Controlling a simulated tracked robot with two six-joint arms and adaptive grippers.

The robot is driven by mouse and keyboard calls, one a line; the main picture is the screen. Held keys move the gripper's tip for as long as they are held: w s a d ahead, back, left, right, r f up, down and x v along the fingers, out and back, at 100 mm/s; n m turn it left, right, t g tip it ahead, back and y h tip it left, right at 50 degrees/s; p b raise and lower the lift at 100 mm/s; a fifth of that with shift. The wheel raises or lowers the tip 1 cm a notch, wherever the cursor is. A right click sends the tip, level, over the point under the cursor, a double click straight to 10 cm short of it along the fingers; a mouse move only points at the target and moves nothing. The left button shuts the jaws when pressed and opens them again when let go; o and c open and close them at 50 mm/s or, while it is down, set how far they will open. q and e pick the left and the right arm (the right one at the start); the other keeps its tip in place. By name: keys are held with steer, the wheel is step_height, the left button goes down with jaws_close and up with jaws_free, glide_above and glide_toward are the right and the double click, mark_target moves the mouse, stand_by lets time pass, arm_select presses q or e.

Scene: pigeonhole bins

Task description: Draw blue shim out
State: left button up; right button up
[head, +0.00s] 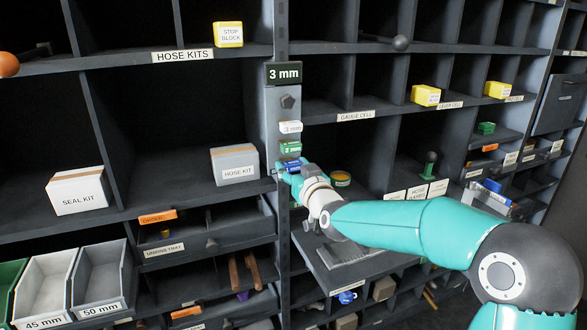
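A blue piece (292,163), which looks like the blue shim, sits low in the narrow grey column under the "3 mm" sign (284,73). A green labelled piece (290,147) is just above it, and a white piece marked 3 mm (290,127) is above that. My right gripper (283,171) reaches in from the right, with its teal fingers right at the blue piece. The fingers and wrist hide the lower part of the blue piece, and I cannot tell whether they grip it. My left gripper is not in view.
Dark shelf dividers surround the column. A grey hose kit box (235,164) stands close on the left. A pulled-out tray (352,262) lies below my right arm. A yellow stop block (228,34) is on the upper left shelf. A white seal kit box (77,190) is farther left.

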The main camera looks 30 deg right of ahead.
steer(key=o, duration=0.3)
steer(key=shift+s+r, duration=0.1)
steer(key=shift+s, duration=0.05)
steer(key=shift+o, duration=0.2)
steer(key=shift+s, duration=0.1)
steer(key=s+a, duration=0.2)
steer(key=s, duration=0.9)
steer(key=shift+s, duration=0.2)
